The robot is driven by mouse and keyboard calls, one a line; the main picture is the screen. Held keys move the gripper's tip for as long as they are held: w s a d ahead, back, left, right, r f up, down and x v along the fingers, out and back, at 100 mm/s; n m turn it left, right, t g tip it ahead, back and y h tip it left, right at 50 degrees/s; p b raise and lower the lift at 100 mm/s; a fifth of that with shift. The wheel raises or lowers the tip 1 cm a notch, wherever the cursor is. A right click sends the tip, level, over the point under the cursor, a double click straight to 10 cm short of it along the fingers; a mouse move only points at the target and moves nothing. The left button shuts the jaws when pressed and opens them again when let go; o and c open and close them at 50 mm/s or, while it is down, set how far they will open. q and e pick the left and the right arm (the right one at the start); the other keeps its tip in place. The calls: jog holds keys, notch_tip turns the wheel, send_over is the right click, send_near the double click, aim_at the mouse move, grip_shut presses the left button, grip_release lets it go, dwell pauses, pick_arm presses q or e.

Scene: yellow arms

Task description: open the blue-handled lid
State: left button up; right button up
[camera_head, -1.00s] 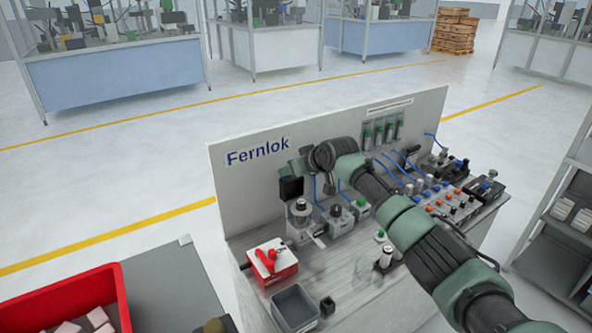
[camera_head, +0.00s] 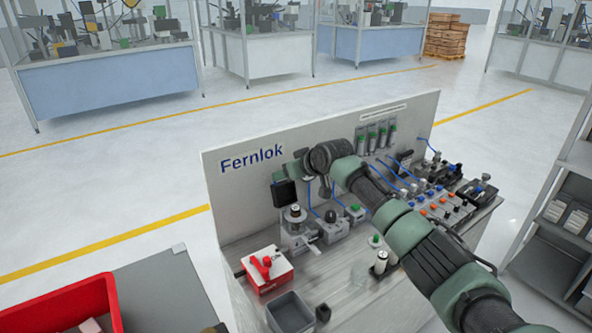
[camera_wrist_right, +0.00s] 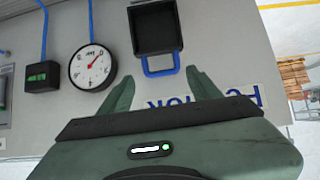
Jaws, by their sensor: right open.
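The blue handle (camera_wrist_right: 161,66) is a U-shaped loop on the edge of a black box-like lid (camera_wrist_right: 156,28), mounted on the grey panel. In the head view the black box (camera_head: 286,194) is on the panel's front, below the Fernlok lettering. My right gripper (camera_wrist_right: 160,85) is open, with its two fingers apart and the handle lying between and just beyond the tips. I see no finger touching the handle. In the head view my right gripper (camera_head: 278,176) is just above the box, partly hidden by my own wrist. My left gripper is not in view.
A round gauge (camera_wrist_right: 91,67) and a small black display (camera_wrist_right: 41,77) are beside the lid. On the bench below stand metal fixtures (camera_head: 296,232), a red-and-white box (camera_head: 267,270) and a grey bin (camera_head: 290,312). A red crate (camera_head: 62,302) is at lower left.

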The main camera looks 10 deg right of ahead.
jog(key=b+v, duration=0.1)
jog(key=v, duration=0.6)
jog(key=shift+d+r+b, duration=0.15)
jog(key=shift+b, duration=0.2)
